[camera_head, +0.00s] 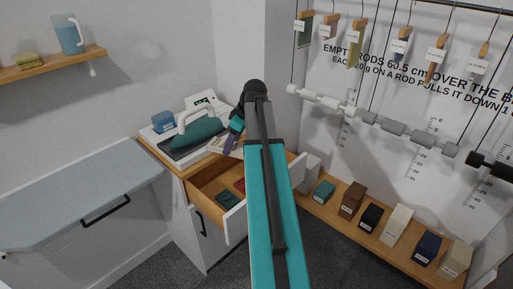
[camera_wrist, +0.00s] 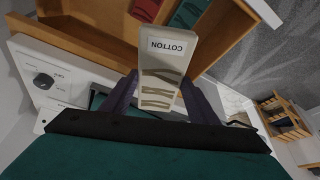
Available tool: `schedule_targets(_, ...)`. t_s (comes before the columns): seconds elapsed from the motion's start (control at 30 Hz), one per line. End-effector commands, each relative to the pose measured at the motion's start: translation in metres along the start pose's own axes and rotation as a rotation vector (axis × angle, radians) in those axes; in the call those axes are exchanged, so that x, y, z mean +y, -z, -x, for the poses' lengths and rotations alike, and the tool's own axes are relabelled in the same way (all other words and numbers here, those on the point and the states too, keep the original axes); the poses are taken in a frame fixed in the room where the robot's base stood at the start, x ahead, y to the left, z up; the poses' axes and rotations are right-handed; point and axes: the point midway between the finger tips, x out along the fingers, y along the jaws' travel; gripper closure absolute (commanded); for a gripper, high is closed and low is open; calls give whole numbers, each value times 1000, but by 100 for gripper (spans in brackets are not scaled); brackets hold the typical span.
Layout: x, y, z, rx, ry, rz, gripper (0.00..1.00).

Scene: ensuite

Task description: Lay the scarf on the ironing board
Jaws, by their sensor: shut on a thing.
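My gripper (camera_wrist: 160,98) is shut on a cream folded scarf (camera_wrist: 165,75) with wavy tan bands and a tag reading COTTON. The scarf stands between the two purple fingers in the wrist view. In the head view my gripper (camera_head: 231,143) is over the right end of the counter, above the back of the open drawer. The cream scarf (camera_head: 238,150) shows there only partly, beside my arm. The ironing board (camera_head: 75,192) is the bare blue-grey surface at the left, apart from my gripper.
The open drawer (camera_head: 207,187) holds a teal folded cloth (camera_head: 229,199) and a red one (camera_wrist: 146,10). A teal and white iron (camera_head: 195,133) stands on the counter between gripper and board. A shelf (camera_head: 50,66) hangs above the board. Hanging rods and a block ledge are right.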

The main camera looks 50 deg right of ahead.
Motion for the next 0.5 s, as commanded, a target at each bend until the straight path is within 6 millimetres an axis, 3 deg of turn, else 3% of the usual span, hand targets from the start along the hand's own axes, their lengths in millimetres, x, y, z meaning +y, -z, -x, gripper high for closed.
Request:
schedule_targets(0.1, -22, 38, -1, 0, 18, 48, 70)
schedule_targets(0.5, -106, 147, 2, -1, 69, 171, 70)
